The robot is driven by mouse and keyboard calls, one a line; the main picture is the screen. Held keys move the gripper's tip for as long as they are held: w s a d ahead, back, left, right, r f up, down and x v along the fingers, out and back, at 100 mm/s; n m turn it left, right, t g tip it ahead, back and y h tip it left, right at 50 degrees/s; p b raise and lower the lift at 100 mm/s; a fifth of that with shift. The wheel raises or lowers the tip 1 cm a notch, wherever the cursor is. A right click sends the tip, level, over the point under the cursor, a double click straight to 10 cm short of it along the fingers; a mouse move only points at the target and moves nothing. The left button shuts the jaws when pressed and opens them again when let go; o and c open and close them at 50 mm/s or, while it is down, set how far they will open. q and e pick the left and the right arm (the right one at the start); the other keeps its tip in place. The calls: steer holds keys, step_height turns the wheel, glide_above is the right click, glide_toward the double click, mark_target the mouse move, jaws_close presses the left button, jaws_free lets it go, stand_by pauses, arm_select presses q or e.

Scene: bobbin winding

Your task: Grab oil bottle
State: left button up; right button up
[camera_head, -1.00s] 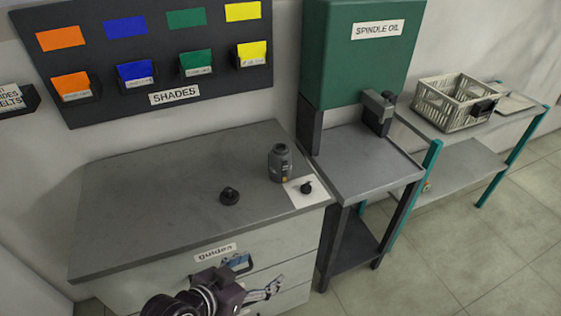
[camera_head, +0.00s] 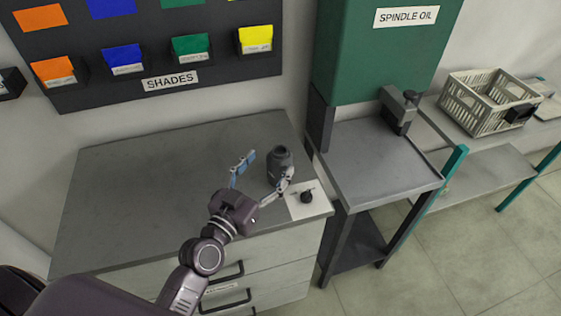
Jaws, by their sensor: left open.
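The oil bottle is a dark grey bottle (camera_head: 279,162) standing upright near the right end of the grey cabinet top. My left gripper (camera_head: 266,170) is open and reaches over the cabinet from the front. Its left finger is to the left of the bottle, with a gap. Its right finger overlaps the bottle's lower right side in the picture; I cannot tell whether it touches. My right gripper is not in view.
A small black part (camera_head: 307,197) sits on a white card (camera_head: 296,211) right beside the bottle. The cabinet top (camera_head: 130,190) is clear on the left. A green spindle oil tank (camera_head: 380,50) stands over a grey stand (camera_head: 375,165) at right. A crate (camera_head: 480,105) is farther right.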

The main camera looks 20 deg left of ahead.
mark_target(277, 156)
arm_select(q)
steer(key=shift+w+d+r, duration=0.2)
steer(key=shift+w, duration=0.3)
steer(key=w, duration=0.1)
steer(key=w+p, duration=0.1)
steer(key=w, duration=0.1)
steer(key=shift+w+d+f, duration=0.1)
steer(key=shift+d+f, duration=0.05)
steer(key=shift+d, duration=0.25)
steer(key=shift+w+f+p, duration=0.2)
steer(key=shift+w+p, duration=0.1)
steer(key=shift+w, duration=0.45)
steer(key=c, duration=0.8)
steer(key=shift+c, duration=1.2)
steer(key=c, duration=0.8)
steer(key=shift+r, duration=0.2)
jaws_close()
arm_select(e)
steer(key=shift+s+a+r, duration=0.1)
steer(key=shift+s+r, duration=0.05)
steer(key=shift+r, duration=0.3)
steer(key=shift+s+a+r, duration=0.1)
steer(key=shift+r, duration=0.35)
